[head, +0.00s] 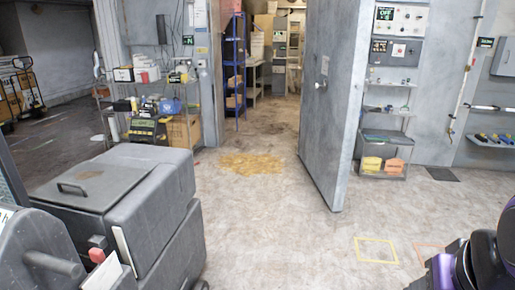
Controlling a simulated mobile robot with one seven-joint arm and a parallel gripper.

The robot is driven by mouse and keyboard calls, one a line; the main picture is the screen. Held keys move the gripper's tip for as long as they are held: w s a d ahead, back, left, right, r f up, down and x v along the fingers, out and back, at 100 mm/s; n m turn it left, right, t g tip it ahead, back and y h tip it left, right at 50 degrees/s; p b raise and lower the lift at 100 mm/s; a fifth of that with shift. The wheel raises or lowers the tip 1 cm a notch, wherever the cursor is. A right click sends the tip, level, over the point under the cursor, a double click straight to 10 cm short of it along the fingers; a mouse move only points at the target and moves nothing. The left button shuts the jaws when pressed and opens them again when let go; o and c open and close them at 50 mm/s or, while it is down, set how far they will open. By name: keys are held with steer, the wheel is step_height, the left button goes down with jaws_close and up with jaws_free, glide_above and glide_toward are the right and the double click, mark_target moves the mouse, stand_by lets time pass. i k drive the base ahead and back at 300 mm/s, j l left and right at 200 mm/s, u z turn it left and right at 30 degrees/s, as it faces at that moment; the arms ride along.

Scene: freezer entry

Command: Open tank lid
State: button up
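A grey floor-cleaning machine stands at the lower left, partly cut off by the picture edge. On its top is a flat grey tank lid (112,180) with a dark bar handle (72,188) on its left part. The lid lies flat and looks closed; the inside of the tank is hidden. The machine's rounded grey body (170,235) drops to the floor on its right. My gripper is not in view; only black and purple parts of my arm show at the lower right, well apart from the machine.
A thick grey door (328,100) stands open in the middle, with a doorway behind it. Cluttered shelves (150,108) stand behind the machine. A small shelf unit (384,140) is right of the door. The floor (285,225) between machine and my arm is clear.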

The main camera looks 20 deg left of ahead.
mark_target(93, 187)
steer(key=i+l+u, duration=0.15)
steer(key=i+u, duration=0.3)
steer(key=i, duration=0.65)
steer(key=i+u, duration=0.45)
steer(key=u, duration=0.2)
steer(key=i+l+u, duration=0.2)
steer(key=u, duration=0.15)
steer(key=i+u, duration=0.15)
steer(key=u, duration=0.25)
steer(key=i+l+u, duration=0.1)
steer(key=u, duration=0.3)
steer(key=i+l+u, duration=0.1)
steer(key=u, duration=0.3)
